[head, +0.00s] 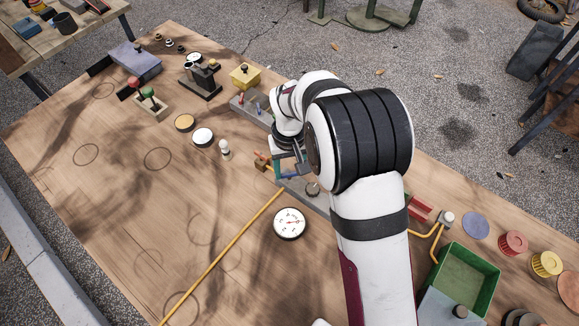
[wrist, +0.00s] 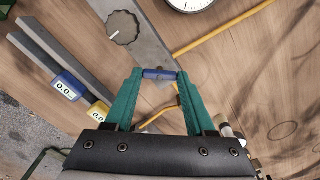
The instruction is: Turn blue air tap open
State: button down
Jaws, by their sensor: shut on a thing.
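The blue air tap's handle (wrist: 160,74) is a short blue bar, seen in the wrist view between the teal fingertips of my gripper (wrist: 160,78). The fingers are shut on it, one at each end. A grey metal piece lies just below the handle, and the handle sits over a grey plate (wrist: 150,48). How far the tap is turned I cannot tell. In the head view my gripper (head: 287,172) is low beside the grey plate (head: 297,188), partly hidden by my arm, and the blue handle cannot be made out there.
A grey dial knob (wrist: 122,27) is on the plate. A white gauge (head: 289,223) and a long yellow rod (head: 225,250) lie near.

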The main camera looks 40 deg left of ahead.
aim_at(290, 173)
jog(key=n, duration=0.7)
dwell(0.6)
jog(key=shift+c, duration=1.2)
grip_release()
notch_tip(290, 173, up, 16)
jog(key=shift+f, duration=0.1)
